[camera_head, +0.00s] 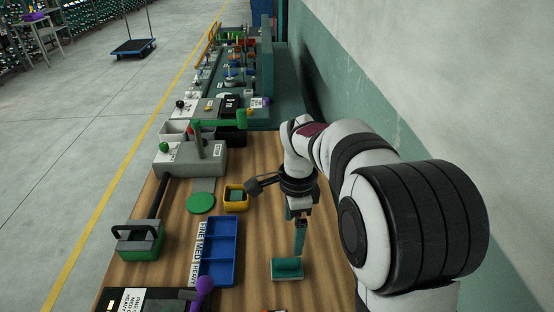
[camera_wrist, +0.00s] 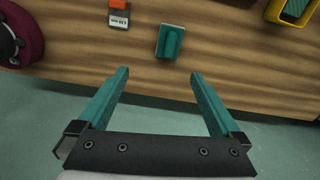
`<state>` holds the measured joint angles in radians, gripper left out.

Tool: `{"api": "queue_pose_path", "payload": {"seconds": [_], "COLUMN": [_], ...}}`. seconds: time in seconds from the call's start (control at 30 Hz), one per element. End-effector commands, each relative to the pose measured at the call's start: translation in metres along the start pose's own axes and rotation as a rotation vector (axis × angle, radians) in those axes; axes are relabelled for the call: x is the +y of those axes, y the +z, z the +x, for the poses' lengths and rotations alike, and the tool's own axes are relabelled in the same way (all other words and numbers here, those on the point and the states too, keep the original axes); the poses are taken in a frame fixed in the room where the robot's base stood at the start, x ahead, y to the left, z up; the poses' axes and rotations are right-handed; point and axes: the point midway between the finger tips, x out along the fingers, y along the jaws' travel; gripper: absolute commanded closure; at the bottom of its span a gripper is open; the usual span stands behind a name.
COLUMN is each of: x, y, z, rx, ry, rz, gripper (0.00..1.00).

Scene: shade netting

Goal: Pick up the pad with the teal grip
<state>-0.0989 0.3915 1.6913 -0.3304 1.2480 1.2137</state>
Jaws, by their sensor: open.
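The pad with the teal grip (camera_head: 287,268) lies on the wooden bench, to the right of the blue tray. It also shows in the wrist view (camera_wrist: 170,42), just beyond the fingertips and slightly right of the middle between them. It has a teal raised grip on a paler base. My gripper (camera_wrist: 160,73) is open, with two teal fingers spread apart and nothing between them. In the head view my gripper (camera_head: 299,246) points down close to the pad's far side. I cannot tell its exact height above the bench.
The blue tray (camera_head: 237,236) has a label strip reading fine, med, heavy. A yellow bin (camera_head: 246,203), a green disc (camera_head: 201,203) and a green caddy with a dark handle (camera_head: 141,249) stand farther left. A purple-knobbed object (camera_head: 204,285) is at the front. A wall runs along the right.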

Motion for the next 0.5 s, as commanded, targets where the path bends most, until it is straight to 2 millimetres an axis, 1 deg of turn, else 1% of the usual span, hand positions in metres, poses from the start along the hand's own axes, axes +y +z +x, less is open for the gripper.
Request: {"api": "queue_pose_path", "payload": {"seconds": [0.03,0.1,0.13,0.17,0.4,0.5], "x": [-0.013,-0.022,-0.024,-0.025,-0.023,-0.024], "y": [0.001,0.001,0.001,0.001,0.0,0.0], "z": [0.009,0.019,0.023,0.029,0.097,0.115], "rx": [0.007,0.013,0.014,0.014,0.014,0.013], "ry": [0.002,0.0,-0.001,0.001,0.002,0.0], "rz": [0.045,0.091,0.099,0.104,0.104,0.104], "gripper": [0.0,0.0,0.0,0.0,0.0,0.0]}}
